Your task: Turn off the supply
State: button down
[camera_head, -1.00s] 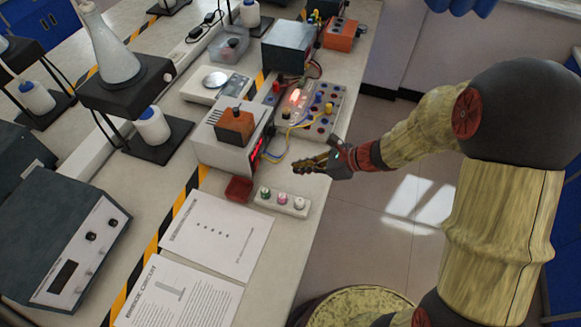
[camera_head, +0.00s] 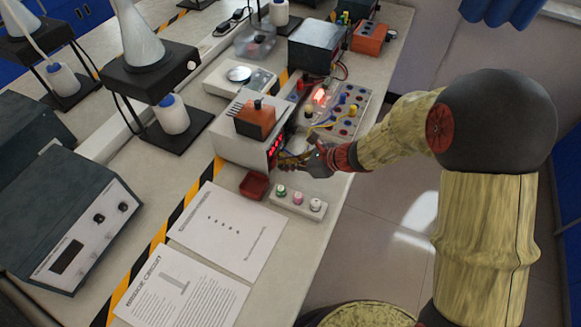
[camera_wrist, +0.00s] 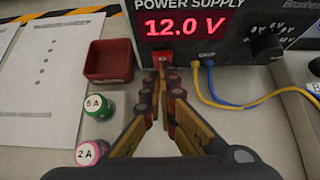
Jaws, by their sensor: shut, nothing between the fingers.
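The power supply (camera_head: 232,143) is a pale box on the bench with an orange-brown box on top. In the wrist view its dark front (camera_wrist: 225,60) shows a lit red "12.0 V" display (camera_wrist: 187,25). A small red part, perhaps a switch (camera_wrist: 171,72), sits low on that front, partly hidden by my fingertips. A black knob (camera_wrist: 268,47) is further right. My gripper (camera_head: 283,163) is shut and empty, its tips (camera_wrist: 164,68) close in front of the red part. I cannot tell if they touch it.
Yellow (camera_wrist: 205,90) and blue leads leave the output just right of my fingers. A red tray (camera_head: 254,184) and a white strip with several round caps (camera_head: 298,200) are near the front. A lit circuit board (camera_head: 335,107) stands behind. Paper sheets (camera_head: 230,233) lie at left.

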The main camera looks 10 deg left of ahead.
jog(key=shift+w+a+r+p, duration=0.1)
jog(key=shift+a+r+p, duration=0.3)
jog(key=shift+p, duration=0.1)
jog(key=shift+f, duration=0.2)
jog(key=shift+r, duration=0.1)
jog(key=shift+r+p, duration=0.55)
jog(key=shift+r, duration=0.2)
jog(key=shift+d, duration=0.15)
